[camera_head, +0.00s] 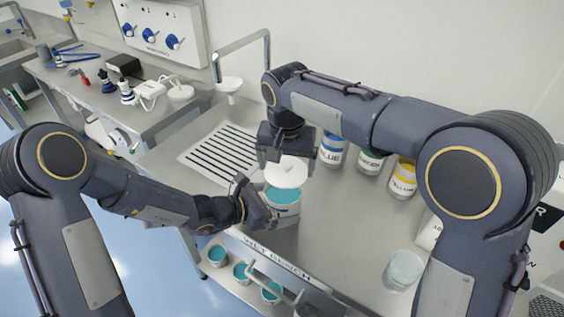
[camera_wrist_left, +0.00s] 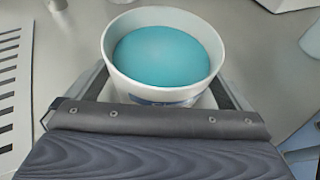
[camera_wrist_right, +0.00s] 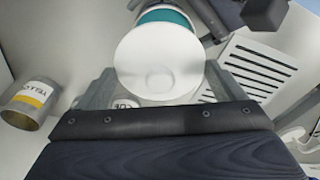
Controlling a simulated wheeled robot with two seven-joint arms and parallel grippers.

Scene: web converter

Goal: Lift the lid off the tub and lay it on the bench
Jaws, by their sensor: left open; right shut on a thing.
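The white tub (camera_head: 284,208) with teal contents stands uncovered on the bench (camera_head: 335,215); it also shows in the left wrist view (camera_wrist_left: 155,88) and partly in the right wrist view (camera_wrist_right: 166,16). My left gripper (camera_head: 258,203) is open, its fingers on either side of the tub. The round white lid (camera_head: 287,174) is off the tub, above and behind its rim in the head view. My right gripper (camera_head: 280,157) is shut on the lid, which fills the space between its fingers in the right wrist view (camera_wrist_right: 157,58). Its grip point is partly hidden.
Labelled jars stand behind on the right, blue (camera_head: 332,150), green (camera_head: 370,161) and yellow (camera_head: 402,177). A clear beaker (camera_head: 403,268) stands at the front right. A slotted drain (camera_head: 222,150) lies to the left. Bare bench lies between the tub and beaker.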

